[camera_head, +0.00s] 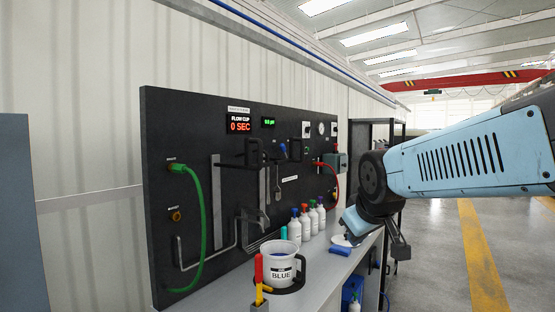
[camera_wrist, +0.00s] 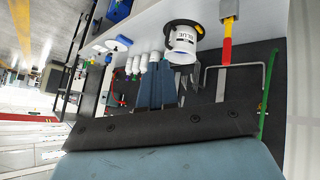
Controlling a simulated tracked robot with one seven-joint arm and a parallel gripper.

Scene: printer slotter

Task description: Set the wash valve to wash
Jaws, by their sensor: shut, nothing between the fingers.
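A dark panel (camera_head: 215,125) on the wall carries hoses, small valves and displays. I cannot tell for sure which fitting is the wash valve, or how it is set. A small blue handle (camera_head: 283,150) sits near the panel's middle, and a red lever (camera_head: 318,164) is farther right beside a red hose. The labels are too small to read. My gripper (camera_wrist: 158,68) shows in the wrist view with its two blue-grey fingers together and empty. In the head view my arm's end is right of the panel, above the bench, apart from these fittings; its fingertips are hard to make out.
A white cup marked BLUE (camera_head: 280,262) stands on the bench (camera_head: 323,270) in a dark ring. A red-and-yellow handled tool (camera_head: 259,275) is in front of it. Several white bottles (camera_head: 305,223) with coloured caps line the panel. A green hose (camera_head: 203,220) hangs at left. Open floor lies right.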

